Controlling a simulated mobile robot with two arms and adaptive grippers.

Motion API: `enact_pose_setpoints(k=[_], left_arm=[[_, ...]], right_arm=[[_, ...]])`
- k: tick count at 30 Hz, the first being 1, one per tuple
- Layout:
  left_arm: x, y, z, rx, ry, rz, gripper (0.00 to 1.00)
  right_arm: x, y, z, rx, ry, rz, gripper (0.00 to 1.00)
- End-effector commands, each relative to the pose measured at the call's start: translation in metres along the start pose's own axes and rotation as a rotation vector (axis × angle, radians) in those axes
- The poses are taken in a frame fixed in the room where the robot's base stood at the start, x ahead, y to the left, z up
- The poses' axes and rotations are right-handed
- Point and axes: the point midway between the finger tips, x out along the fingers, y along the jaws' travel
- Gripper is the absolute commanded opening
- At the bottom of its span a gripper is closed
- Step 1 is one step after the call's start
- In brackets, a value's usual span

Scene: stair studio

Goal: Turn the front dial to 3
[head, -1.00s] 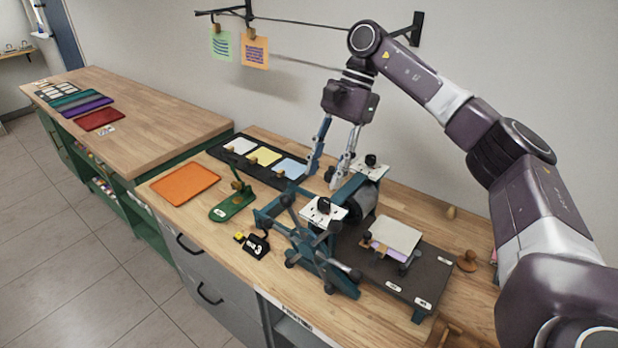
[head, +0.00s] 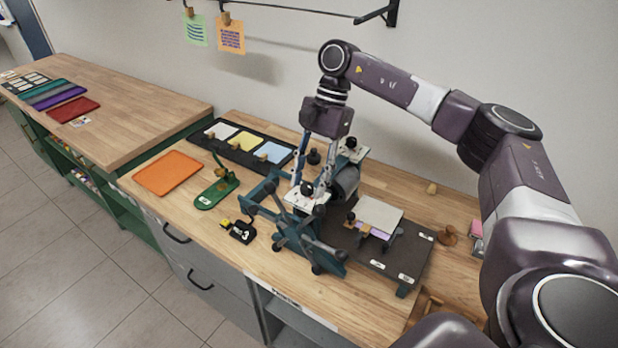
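The small press (head: 335,235) has a blue-green frame, a roller and a dark bed. Its front dial (head: 307,189) is a black knob on a white plate at the near end of the roller. A second dial (head: 351,143) sits on the far white plate. My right gripper (head: 309,181) points down over the front dial, one finger on each side of the knob. The fingers look spread, with no clear contact. The dial's scale marks are too small to read. My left gripper is out of view.
A black stand showing "3" (head: 242,232) is left of the press, near a green stand (head: 217,190). An orange sheet (head: 168,172) and a black tray of colour cards (head: 210,130) lie behind. A spoked handwheel (head: 283,215) stands close to the dial.

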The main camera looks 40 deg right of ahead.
Motion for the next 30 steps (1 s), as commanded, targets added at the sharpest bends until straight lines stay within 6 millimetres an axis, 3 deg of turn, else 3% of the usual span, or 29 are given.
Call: enact_pose_setpoints(k=[1, 12, 22, 30], left_arm=[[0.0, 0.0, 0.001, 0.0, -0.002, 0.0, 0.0], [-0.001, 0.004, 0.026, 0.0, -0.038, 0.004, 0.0], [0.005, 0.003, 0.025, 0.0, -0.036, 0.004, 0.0], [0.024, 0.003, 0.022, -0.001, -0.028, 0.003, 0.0]], right_arm=[[0.0, 0.0, 0.0, 0.0, 0.0, 0.0, 0.38], [0.0, 0.0, 0.0, 0.0, 0.0, -0.001, 0.0], [0.001, 0.0, 0.0, 0.04, 0.0, -0.019, 0.0], [0.004, 0.001, -0.001, 0.198, -0.001, -0.085, 0.0]])
